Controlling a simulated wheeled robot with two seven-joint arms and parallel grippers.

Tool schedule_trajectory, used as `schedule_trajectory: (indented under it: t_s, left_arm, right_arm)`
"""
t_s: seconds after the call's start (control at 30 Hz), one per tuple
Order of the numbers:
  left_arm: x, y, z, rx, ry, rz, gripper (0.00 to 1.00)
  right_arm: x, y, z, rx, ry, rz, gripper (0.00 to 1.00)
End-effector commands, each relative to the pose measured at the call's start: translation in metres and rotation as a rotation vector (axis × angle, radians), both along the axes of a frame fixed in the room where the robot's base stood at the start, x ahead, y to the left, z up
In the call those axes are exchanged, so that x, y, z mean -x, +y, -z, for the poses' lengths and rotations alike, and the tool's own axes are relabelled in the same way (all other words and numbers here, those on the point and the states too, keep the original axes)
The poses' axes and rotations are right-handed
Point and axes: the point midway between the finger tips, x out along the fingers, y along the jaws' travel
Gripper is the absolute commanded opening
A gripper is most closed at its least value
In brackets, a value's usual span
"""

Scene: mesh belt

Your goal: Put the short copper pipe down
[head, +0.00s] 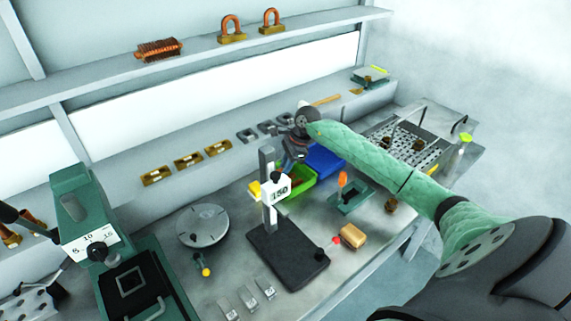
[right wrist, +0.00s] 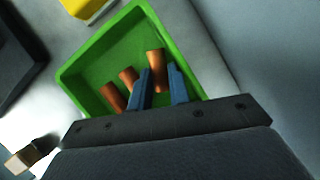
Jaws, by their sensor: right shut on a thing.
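My right gripper (head: 287,164) is over the green bin (head: 301,188), beside a blue bin (head: 325,160). In the right wrist view its two blue fingers (right wrist: 160,86) are shut on a copper pipe (right wrist: 156,66), held within the green bin's outline. Two more copper pipes (right wrist: 128,77) (right wrist: 112,96) lie in the green bin (right wrist: 92,60), left of the fingers. Whether the held pipe touches the bin floor cannot be told. In the head view the arm and gripper hide the pipe. My left gripper is not in view.
A black-based stand (head: 288,258) with a "150" sign is just in front of the green bin. A yellow bin (right wrist: 84,8) lies beside it. A green fixture (head: 350,197), a tan block (head: 353,235) and a round plate (head: 202,226) are on the bench. A perforated tray (head: 393,148) is at right.

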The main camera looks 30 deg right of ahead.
Motion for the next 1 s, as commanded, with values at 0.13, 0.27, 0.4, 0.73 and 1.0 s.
schedule_trajectory:
  t_s: [0.13,0.27,0.4,0.73,1.0]
  left_arm:
    - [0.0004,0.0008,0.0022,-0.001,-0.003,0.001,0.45]
    - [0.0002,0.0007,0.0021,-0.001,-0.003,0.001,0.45]
    - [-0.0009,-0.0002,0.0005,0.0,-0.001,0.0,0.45]
    - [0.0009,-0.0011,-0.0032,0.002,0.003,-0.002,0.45]
    - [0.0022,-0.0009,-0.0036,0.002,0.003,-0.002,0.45]
  right_arm:
    - [-0.0002,-0.0004,0.0015,0.0,-0.001,0.0,0.0]
    - [-0.0002,-0.0003,0.0015,0.0,-0.001,0.0,0.0]
    - [-0.0002,-0.0003,0.0029,0.0,-0.001,0.0,0.0]
    - [-0.0002,-0.0002,0.0034,0.0,-0.001,0.0,0.28]
    - [-0.0002,-0.0001,0.0019,0.0,-0.001,0.0,0.28]
